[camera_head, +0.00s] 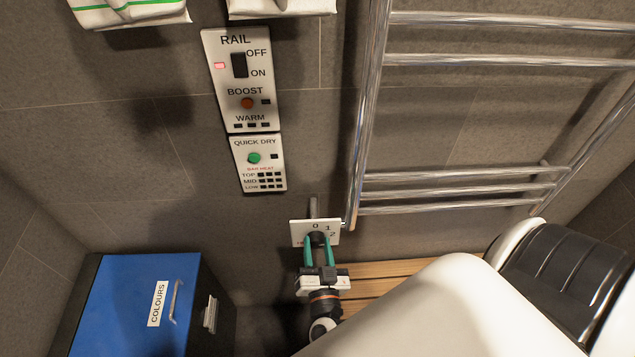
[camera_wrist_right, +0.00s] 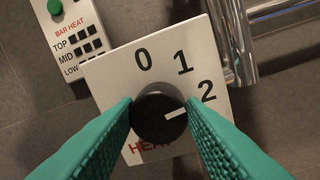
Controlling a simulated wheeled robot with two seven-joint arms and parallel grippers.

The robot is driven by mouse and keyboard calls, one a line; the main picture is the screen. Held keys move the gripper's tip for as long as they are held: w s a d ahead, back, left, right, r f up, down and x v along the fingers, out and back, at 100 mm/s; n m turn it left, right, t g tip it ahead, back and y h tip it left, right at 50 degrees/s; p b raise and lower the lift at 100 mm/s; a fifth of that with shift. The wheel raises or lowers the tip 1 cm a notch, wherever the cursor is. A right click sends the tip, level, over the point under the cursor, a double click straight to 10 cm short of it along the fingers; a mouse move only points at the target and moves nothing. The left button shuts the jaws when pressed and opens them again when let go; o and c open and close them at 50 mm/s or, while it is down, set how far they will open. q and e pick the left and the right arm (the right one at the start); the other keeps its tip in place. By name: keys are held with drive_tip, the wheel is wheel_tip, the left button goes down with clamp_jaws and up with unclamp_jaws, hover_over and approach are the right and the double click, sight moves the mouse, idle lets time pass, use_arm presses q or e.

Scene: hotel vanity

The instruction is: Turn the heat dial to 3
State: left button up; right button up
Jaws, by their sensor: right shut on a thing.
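The heat dial (camera_wrist_right: 156,120) is a round black knob with a white pointer line on a white plate (camera_wrist_right: 110,82). The plate shows 0, 1 and 2, and red lettering partly hidden below the knob. The pointer line points right and slightly up, just under the 2. No 3 is visible; that part of the plate is covered by a finger. My right gripper (camera_head: 318,240) has its green fingers shut on the dial, one on each side; they also show in the right wrist view (camera_wrist_right: 158,117). My left gripper is not in view.
Above the dial are the quick dry panel (camera_head: 279,181) and the rail panel (camera_head: 212,100). A chrome towel rail (camera_head: 368,120) is close on the right. A blue box (camera_head: 125,300) labelled COLOURS stands lower left, and a wooden slatted surface (camera_head: 380,270) lies below.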

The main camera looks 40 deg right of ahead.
drive_tip(key=m+b, duration=0.1)
drive_tip(key=m, duration=0.5)
drive_tip(key=shift+f+b, duration=0.15)
drive_tip(key=shift+b, duration=0.15)
drive_tip(key=m+h+b, duration=0.1)
drive_tip(key=m, duration=0.4)
drive_tip(key=shift+b, duration=0.3)
drive_tip(key=o, duration=1)
drive_tip(key=r+b+v, duration=0.1)
drive_tip(key=b+v, duration=0.1)
drive_tip(key=v, duration=1)
drive_tip(key=shift+f+b, duration=0.35)
drive_tip(key=shift+f, duration=0.1)
drive_tip(key=shift+s, duration=0.1)
